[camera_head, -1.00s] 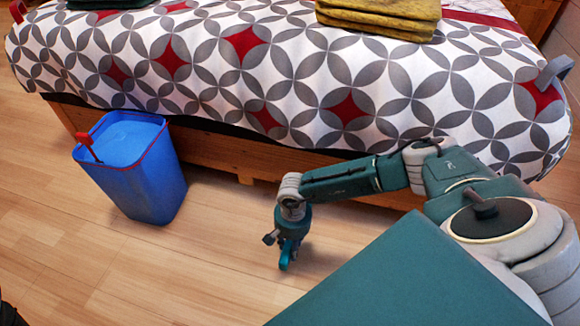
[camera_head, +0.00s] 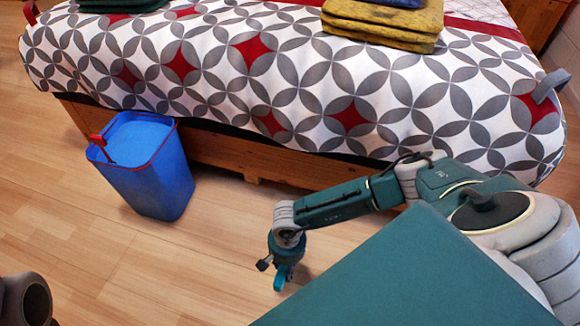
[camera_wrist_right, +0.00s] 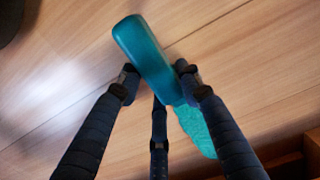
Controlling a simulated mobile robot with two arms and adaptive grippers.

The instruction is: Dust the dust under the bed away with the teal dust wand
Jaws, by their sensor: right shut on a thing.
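My right gripper (camera_head: 284,268) hangs low over the wood floor in front of the bed (camera_head: 220,150). It is shut on the teal dust wand (camera_wrist_right: 145,50). In the right wrist view the wand passes between the fingertips (camera_wrist_right: 160,84), with its smooth handle towards the top and its fluffy teal end (camera_wrist_right: 198,130) towards the lower right. In the head view only a small teal piece of it (camera_head: 280,281) shows under the gripper. No dust can be made out; the floor under the bed is hidden by the frame and cover. My left gripper is not in view.
A blue bin (camera_head: 155,180) with a red rim stands on the floor by the bed, left of my right gripper. Folded yellow cloths (camera_head: 385,22) lie on the patterned bed cover. Floor (camera_head: 90,260) is clear in front and left of the bin.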

